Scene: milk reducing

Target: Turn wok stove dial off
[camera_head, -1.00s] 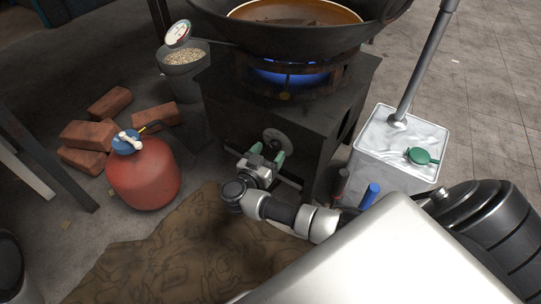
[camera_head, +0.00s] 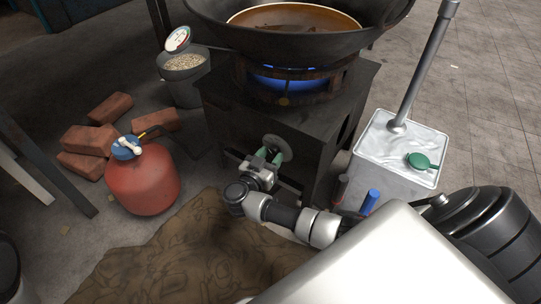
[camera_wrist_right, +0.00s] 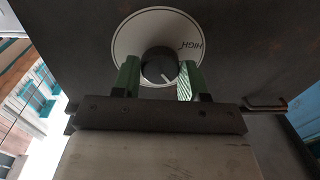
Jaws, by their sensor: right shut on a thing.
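The stove dial (camera_wrist_right: 158,68) is a dark round knob with a pale pointer line. It sits on a white disc (camera_wrist_right: 135,38) marked HIGH on the stove's front. My right gripper (camera_wrist_right: 160,80) has its green fingers on both sides of the knob and is shut on it. In the head view the right gripper (camera_head: 266,160) is at the stove front, and the disc looks grey and shadowed. The stove (camera_head: 260,120) carries a black wok (camera_head: 290,36) with orange-brown contents. A blue flame (camera_head: 285,80) burns under it. My left gripper is not in view.
A red gas tank (camera_head: 145,182) stands left of the stove, near loose bricks (camera_head: 95,138). A pot of grain (camera_head: 184,75) with a gauge is behind. A brown cloth (camera_head: 190,250) covers the floor in front.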

